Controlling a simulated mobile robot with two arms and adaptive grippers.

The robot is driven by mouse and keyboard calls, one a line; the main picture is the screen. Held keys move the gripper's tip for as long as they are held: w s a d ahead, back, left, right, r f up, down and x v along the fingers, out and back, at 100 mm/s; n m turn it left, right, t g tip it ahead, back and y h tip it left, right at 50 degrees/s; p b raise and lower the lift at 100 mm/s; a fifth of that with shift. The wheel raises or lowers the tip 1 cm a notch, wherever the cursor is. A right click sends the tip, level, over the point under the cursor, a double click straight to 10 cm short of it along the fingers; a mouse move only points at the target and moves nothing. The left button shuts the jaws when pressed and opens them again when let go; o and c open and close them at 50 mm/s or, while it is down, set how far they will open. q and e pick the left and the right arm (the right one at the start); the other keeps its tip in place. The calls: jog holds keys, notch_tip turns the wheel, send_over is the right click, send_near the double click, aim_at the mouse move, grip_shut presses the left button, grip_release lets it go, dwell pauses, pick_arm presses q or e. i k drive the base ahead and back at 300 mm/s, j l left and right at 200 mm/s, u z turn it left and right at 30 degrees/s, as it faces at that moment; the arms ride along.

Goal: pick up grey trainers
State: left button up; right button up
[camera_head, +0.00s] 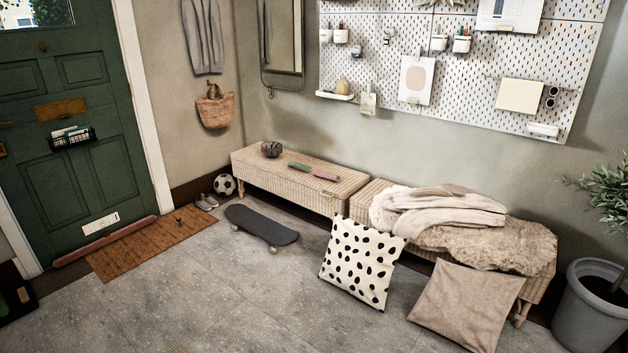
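The grey trainers (207,201) are a small pair on the floor by the right end of the brown doormat, near the wall. They sit just below and left of a football, touching or close to the mat's edge; I cannot tell which. They look upright, and they are small in the picture. Neither of my grippers is in the camera_head view.
A football (225,184) and a dark skateboard (262,225) lie near the trainers. The doormat (152,243) lies before the green door (75,100). Wicker benches (330,195) line the wall. Two cushions (362,262) (466,305) lean at the right bench. The grey floor (220,300) is clear in front.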

aim_at(206, 203)
jog(key=i+j+u, duration=0.3)
jog(key=i, duration=0.25)
jog(key=i+j+u, duration=0.35)
jog(key=i, duration=0.2)
jog(key=i+u, duration=0.3)
jog(key=i, duration=2.65)
jog(key=i+z, duration=0.2)
jog(key=i, duration=0.3)
jog(key=i+j+z, duration=0.2)
jog(key=i, duration=0.35)
jog(key=i+j+z, duration=0.25)
jog(key=i, duration=0.25)
